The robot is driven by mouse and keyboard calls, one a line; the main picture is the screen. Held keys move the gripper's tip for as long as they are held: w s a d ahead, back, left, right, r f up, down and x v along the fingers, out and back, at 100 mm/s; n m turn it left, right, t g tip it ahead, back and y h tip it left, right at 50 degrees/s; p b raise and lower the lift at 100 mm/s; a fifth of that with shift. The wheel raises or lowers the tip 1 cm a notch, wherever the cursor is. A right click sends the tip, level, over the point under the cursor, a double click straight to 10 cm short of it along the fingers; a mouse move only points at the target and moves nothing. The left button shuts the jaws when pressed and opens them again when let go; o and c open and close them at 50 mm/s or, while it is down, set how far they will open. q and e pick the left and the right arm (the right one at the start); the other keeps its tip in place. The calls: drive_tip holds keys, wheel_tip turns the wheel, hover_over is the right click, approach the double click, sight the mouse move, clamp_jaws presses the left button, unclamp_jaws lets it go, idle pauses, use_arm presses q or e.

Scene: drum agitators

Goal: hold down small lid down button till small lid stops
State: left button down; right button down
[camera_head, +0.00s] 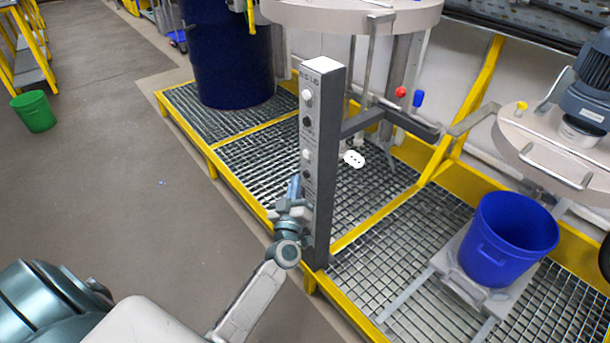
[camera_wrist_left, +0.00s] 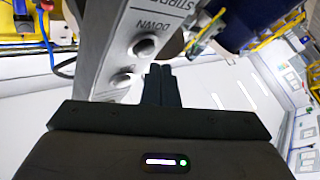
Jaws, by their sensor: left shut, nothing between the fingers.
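The grey control post (camera_head: 322,150) stands upright at the platform's front edge. Its narrow face carries a column of white and dark round buttons, including a white one (camera_head: 307,155). My left gripper (camera_head: 294,190) is shut and empty, close to the lower part of this face. In the left wrist view its closed fingers (camera_wrist_left: 160,80) point at the panel, beside two round buttons (camera_wrist_left: 145,47) under the word DOWN. I cannot tell whether the fingertips touch the panel. The small round lid (camera_head: 535,150) with its motor hangs above the blue bucket (camera_head: 508,238). My right gripper is out of view.
Yellow rails edge the platform. A green bucket (camera_head: 34,111) sits on the open floor to the left.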

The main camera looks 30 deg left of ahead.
use_arm(q)
drive_tip(key=shift+w+d, duration=0.1)
drive_tip(key=shift+w, duration=0.05)
idle(0.7)
drive_tip(key=shift+w+d, duration=0.1)
drive_tip(key=shift+w, duration=0.2)
